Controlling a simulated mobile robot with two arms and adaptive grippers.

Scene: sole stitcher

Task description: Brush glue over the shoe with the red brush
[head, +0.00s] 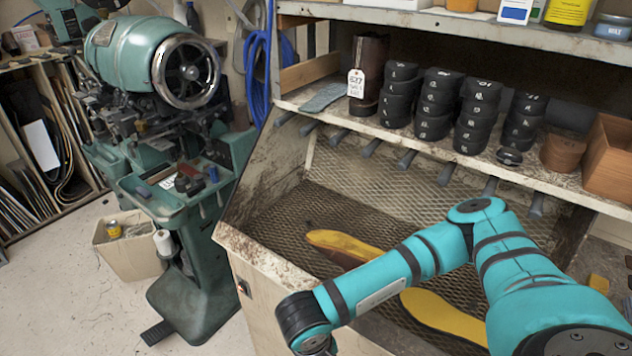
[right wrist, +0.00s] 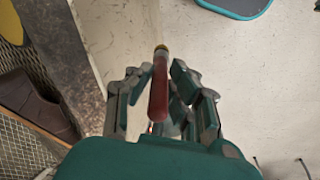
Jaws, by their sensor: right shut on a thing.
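The red brush (right wrist: 158,92) is in my right gripper (right wrist: 160,95) in the right wrist view. The fingers are shut on it, and its handle with a yellowish end points away from the wrist. A brown shoe (right wrist: 32,106) lies at the left of the right wrist view, apart from the gripper. In the head view, two yellow soles (head: 345,243) (head: 445,316) lie in the mesh-floored bench, partly hidden by my arm. My left gripper is not in view.
The mesh-lined bench (head: 275,252) has a raised front rim. A shelf (head: 440,150) above it holds stacked black pieces (head: 435,105) and a tagged brown boot shaft (head: 367,70). A green stitching machine (head: 170,190) stands left. Below my right gripper is pale floor.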

